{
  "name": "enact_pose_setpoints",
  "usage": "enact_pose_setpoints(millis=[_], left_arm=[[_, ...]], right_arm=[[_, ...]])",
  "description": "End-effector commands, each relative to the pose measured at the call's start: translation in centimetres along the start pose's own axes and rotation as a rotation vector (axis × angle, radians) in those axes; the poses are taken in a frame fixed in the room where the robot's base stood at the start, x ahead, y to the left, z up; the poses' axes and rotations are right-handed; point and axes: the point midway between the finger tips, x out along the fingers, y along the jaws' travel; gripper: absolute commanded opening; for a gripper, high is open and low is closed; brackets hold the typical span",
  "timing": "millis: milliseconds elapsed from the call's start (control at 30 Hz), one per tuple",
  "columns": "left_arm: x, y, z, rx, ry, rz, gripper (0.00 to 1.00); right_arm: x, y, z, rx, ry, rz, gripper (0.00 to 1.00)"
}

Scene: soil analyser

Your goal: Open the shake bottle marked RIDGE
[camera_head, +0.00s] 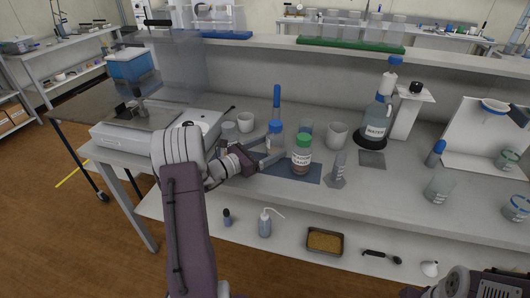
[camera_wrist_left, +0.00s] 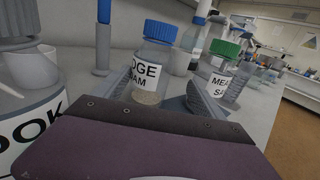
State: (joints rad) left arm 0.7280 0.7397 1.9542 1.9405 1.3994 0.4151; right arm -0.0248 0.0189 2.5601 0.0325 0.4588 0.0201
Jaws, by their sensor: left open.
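The shake bottle marked RIDGE, a clear bottle with a blue cap and some pale soil inside, stands upright in the left wrist view (camera_wrist_left: 150,68); its blue cap (camera_head: 275,127) also shows in the head view. My left gripper (camera_head: 268,150) is open at the bottle, low beside its body. In the left wrist view one finger is on each side of the bottle, and the cap stands clear above them. Contact with the glass cannot be told.
A green-capped bottle (camera_head: 302,155) stands close right of the RIDGE bottle on a dark mat (camera_head: 290,172). Another bottle (camera_wrist_left: 22,100), its label ending in "OOK", is close on the left. White cups, a blue-handled tool (camera_head: 277,100) and a WATER bottle (camera_head: 376,122) stand around.

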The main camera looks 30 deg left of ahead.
Motion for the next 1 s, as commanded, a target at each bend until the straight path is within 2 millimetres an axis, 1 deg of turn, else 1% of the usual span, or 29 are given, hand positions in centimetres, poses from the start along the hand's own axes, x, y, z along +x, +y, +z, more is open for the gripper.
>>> enact_pose_setpoints(millis=[33,100,267,300,367,400,467,500,567,733,833,933,1000], left_arm=[[0.6,-0.1,0.0,0.0,0.0,-0.003,0.8],[0.9,-0.1,0.0,-0.001,0.001,-0.001,0.8],[0.9,0.0,0.0,-0.001,0.001,0.001,0.8],[0.9,0.0,0.0,-0.001,0.001,0.001,0.75],[0.9,0.0,0.0,-0.001,0.001,0.0,0.58],[0.9,0.0,0.0,-0.001,0.001,0.0,0.47],[0.9,0.0,0.0,-0.001,0.001,0.0,0.3],[0.8,0.0,0.0,-0.001,0.001,0.0,0.19],[0.8,0.0,0.0,0.0,0.0,0.0,0.05],[0.8,0.0,0.1,0.0,0.0,0.0,0.05],[0.8,0.0,0.6,0.002,0.0,0.0,0.05],[0.8,0.0,1.9,0.003,-0.001,0.0,0.05],[0.8,0.0,3.4,0.004,-0.002,-0.001,0.05]], right_arm=[[0.0,0.0,0.0,0.0,0.0,0.0,0.36],[0.0,0.0,0.0,0.0,0.0,0.0,0.36],[0.0,0.0,0.0,0.0,0.0,0.0,0.36],[0.0,0.0,0.0,0.0,0.0,0.0,0.36],[0.0,0.0,0.0,0.0,0.0,0.0,0.36],[0.0,0.0,0.0,0.0,0.0,0.0,0.36],[0.0,0.0,0.0,0.0,0.0,0.0,0.36],[0.0,0.0,0.0,0.0,0.0,0.0,0.36],[0.0,0.0,0.0,0.0,0.0,0.0,0.36],[0.0,0.0,0.0,0.0,0.0,0.0,0.36],[-0.1,0.0,0.0,0.0,0.0,0.0,0.36],[-0.5,0.0,-0.1,0.0,0.0,0.0,0.36],[-0.9,0.0,-0.1,0.0,0.0,0.0,0.36]])
